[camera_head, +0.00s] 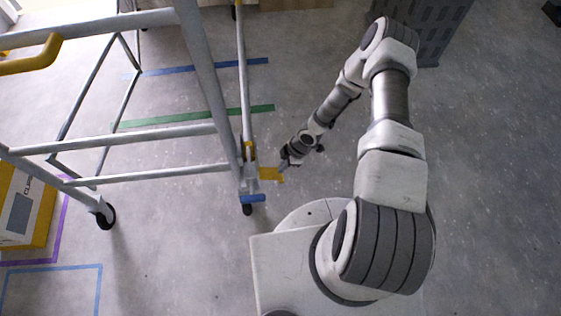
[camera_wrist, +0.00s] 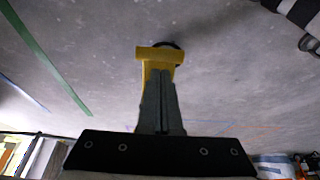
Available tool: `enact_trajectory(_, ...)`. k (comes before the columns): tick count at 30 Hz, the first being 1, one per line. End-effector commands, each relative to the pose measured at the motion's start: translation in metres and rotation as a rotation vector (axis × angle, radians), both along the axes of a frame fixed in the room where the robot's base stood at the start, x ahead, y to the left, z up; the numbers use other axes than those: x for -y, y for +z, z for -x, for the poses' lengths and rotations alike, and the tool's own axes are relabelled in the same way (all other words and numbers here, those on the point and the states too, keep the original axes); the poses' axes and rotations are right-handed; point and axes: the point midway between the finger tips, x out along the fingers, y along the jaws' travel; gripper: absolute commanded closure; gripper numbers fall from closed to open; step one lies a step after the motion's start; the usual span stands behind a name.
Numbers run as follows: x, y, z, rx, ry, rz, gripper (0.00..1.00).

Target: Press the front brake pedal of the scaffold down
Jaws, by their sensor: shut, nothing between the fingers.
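The scaffold (camera_head: 204,75) is a grey tube frame on casters at the left of the head view. At the foot of its near right post a yellow pedal (camera_head: 271,174) sticks out to the right, and a blue pedal-like piece (camera_head: 252,198) sits just above a black caster (camera_head: 247,210). My gripper (camera_head: 284,166) is shut and empty, pointing down beside the yellow pedal. In the wrist view the shut fingers (camera_wrist: 160,76) overlap the yellow pedal (camera_wrist: 158,54), with a dark wheel partly hidden behind it. I cannot tell whether they touch, or how far the pedal is tilted.
A yellow-and-white box (camera_head: 22,212) stands at the far left. A dark grey perforated block (camera_head: 425,28) stands at the back right. Blue, green and purple tape lines mark the floor. The floor right of the scaffold is clear around my gripper.

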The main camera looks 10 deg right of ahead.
Motion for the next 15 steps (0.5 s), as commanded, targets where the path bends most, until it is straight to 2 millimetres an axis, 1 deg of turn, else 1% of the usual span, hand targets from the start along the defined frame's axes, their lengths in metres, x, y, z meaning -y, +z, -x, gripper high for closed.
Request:
enact_trajectory(7, -0.001, -0.01, 0.007, 0.0, 0.003, 0.002, 1.0)
enact_trajectory(15, -0.001, -0.02, 0.01, 0.0, 0.001, 0.002, 1.0)
